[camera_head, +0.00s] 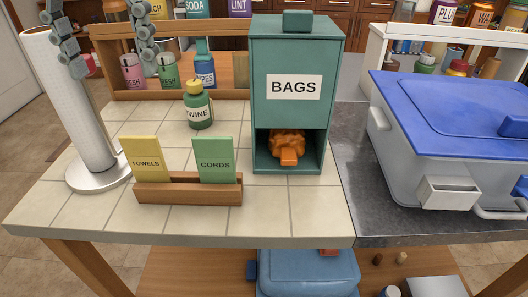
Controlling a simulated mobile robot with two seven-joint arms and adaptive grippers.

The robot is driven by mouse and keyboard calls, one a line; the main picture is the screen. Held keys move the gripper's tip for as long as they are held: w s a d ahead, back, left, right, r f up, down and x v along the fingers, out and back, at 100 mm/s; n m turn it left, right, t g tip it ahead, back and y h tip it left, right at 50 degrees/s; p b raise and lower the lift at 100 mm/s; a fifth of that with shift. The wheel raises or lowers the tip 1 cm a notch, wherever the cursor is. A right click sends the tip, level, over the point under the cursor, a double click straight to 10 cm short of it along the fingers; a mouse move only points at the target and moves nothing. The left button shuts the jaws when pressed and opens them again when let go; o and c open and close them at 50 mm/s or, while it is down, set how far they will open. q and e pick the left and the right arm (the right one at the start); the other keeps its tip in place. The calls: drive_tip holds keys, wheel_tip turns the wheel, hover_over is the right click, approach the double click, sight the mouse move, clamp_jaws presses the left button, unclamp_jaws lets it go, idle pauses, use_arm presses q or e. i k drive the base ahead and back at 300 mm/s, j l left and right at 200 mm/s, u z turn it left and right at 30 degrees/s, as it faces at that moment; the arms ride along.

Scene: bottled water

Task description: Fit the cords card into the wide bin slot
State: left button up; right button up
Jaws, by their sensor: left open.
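The green CORDS card (215,163) stands upright in the right part of a small wooden holder (190,190), beside a yellow TOWELS card (146,160). A grey bin (400,165) with a blue lid (435,105) stands on the dark counter at the right. A pale, wide, open-topped pocket (450,194) on its front looks like the bin slot and seems empty. My left gripper (113,62) hangs at the top left, its two grey fingers spread wide and nothing between them. It is above and behind the cards, near the paper roll. My right gripper is not in view.
A paper towel roll (70,100) stands at the left. A green TWINE bottle (198,106) is behind the cards. A tall teal BAGS dispenser (295,60) with an orange bundle (288,146) stands between cards and bin. The tiles in front of the holder are clear.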

sight(414, 180)
drive_tip(key=k+l, duration=0.5)
drive_tip(key=k, duration=0.2)
drive_tip(key=k+l, duration=0.5)
drive_tip(key=k, duration=0.15)
